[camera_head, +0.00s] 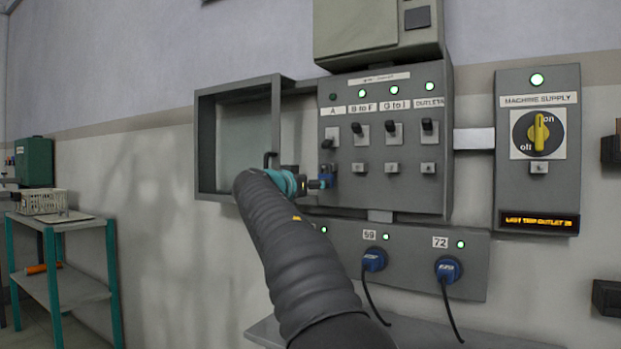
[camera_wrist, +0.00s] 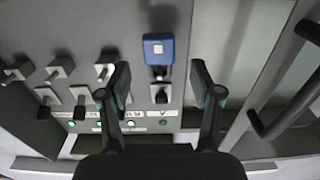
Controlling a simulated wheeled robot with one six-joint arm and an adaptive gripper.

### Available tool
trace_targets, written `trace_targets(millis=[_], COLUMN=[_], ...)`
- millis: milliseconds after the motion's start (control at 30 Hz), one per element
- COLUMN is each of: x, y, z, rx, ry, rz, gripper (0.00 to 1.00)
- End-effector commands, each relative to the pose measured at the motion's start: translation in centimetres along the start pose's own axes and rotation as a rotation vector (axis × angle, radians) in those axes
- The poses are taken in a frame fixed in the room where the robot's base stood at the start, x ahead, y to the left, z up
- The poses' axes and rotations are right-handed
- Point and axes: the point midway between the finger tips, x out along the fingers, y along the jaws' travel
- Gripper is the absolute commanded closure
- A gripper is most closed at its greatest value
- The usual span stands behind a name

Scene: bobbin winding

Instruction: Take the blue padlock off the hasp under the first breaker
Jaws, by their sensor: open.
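The blue padlock (camera_head: 327,172) hangs under the first breaker, labelled A, on the grey breaker panel (camera_head: 385,203). In the wrist view the padlock (camera_wrist: 158,49) lies just beyond the fingertips, roughly centred between them. My gripper (camera_wrist: 160,78) is open and empty, with one finger to each side of the padlock's line. In the head view my gripper (camera_head: 318,184) is close to the padlock, coming from the left, and my arm hides part of it. Breaker A's lever (camera_head: 327,143) points down. The hasp behind the padlock is mostly hidden.
The other breaker levers (camera_head: 391,127) point up, with bare hasps (camera_head: 391,167) below. An open grey door frame (camera_head: 206,145) stands left of the panel; its handle (camera_wrist: 290,108) is right of my gripper in the wrist view. Blue plugs (camera_head: 374,260) sit below.

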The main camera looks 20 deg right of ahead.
Motion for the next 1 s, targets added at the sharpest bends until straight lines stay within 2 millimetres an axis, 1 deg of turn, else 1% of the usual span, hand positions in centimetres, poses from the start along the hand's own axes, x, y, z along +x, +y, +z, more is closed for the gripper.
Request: trace_targets(millis=[33, 200, 400, 600, 900, 933, 967, 1000], x=[0.7, 2.5, 4.2, 5.0, 5.1, 5.1, 5.1, 5.1], y=[0.1, 0.1, 0.1, 0.1, 0.1, 0.1, 0.1, 0.1], z=[-0.3, -0.1, 0.0, 0.0, 0.0, 0.0, 0.0, 0.0], rx=[-0.001, 0.000, 0.000, 0.001, 0.000, 0.000, 0.000, 0.000], ry=[-0.001, -0.001, -0.001, 0.000, 0.000, 0.000, 0.000, 0.000], rz=[0.003, 0.003, 0.001, 0.002, 0.001, 0.001, 0.001, 0.001], gripper=[0.35, 0.35, 0.35, 0.35, 0.35, 0.40, 0.48, 0.58])
